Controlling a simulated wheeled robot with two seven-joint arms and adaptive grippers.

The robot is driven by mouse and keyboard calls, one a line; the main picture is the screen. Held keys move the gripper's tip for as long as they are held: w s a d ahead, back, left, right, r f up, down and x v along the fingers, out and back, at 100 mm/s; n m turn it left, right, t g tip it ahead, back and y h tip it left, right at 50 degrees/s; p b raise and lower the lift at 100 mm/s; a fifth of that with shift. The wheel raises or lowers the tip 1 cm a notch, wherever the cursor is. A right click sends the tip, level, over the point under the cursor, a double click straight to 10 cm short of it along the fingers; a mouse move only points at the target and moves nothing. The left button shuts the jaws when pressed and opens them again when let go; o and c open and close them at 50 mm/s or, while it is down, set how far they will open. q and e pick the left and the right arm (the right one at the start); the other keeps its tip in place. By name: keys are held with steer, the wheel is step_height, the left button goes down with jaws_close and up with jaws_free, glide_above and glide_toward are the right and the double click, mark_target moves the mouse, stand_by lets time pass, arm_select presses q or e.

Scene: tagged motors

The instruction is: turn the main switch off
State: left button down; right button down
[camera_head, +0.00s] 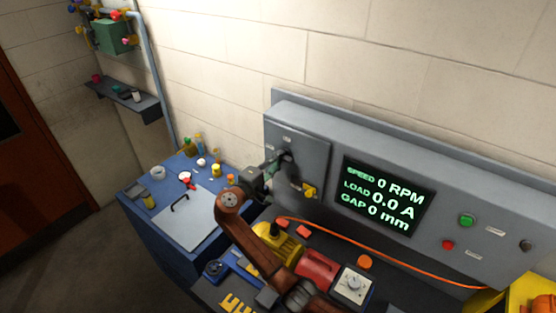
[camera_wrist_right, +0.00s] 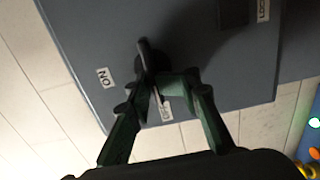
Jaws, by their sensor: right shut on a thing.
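The main switch is a dark rotary handle (camera_wrist_right: 147,58) on a grey box (camera_head: 310,142) at the left end of the wall panel. My right gripper (camera_head: 279,161) reaches it from below. In the right wrist view my right gripper (camera_wrist_right: 158,87) is shut on the handle's end, its green fingers meeting there. A label reading ON upside down (camera_wrist_right: 103,78) lies left of the handle. Another label (camera_wrist_right: 167,110) is partly hidden behind the fingers, close to the gripped end of the handle. My left gripper is not in view.
A yellow part (camera_head: 309,190) sits low on the switch box. Green (camera_head: 467,220) and red (camera_head: 447,244) buttons are further right. A yellow motor (camera_head: 280,249) and blue bench (camera_head: 133,198) lie below.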

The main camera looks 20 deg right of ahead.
steer(key=shift+w+a+r, duration=0.1)
steer(key=shift+r, duration=0.7)
steer(key=c, duration=2.1)
jaws_free()
steer(key=shift+o, duration=0.3)
steer(key=shift+f, duration=0.2)
steer(key=v, duration=1.2)
steer(key=shift+f, duration=0.25)
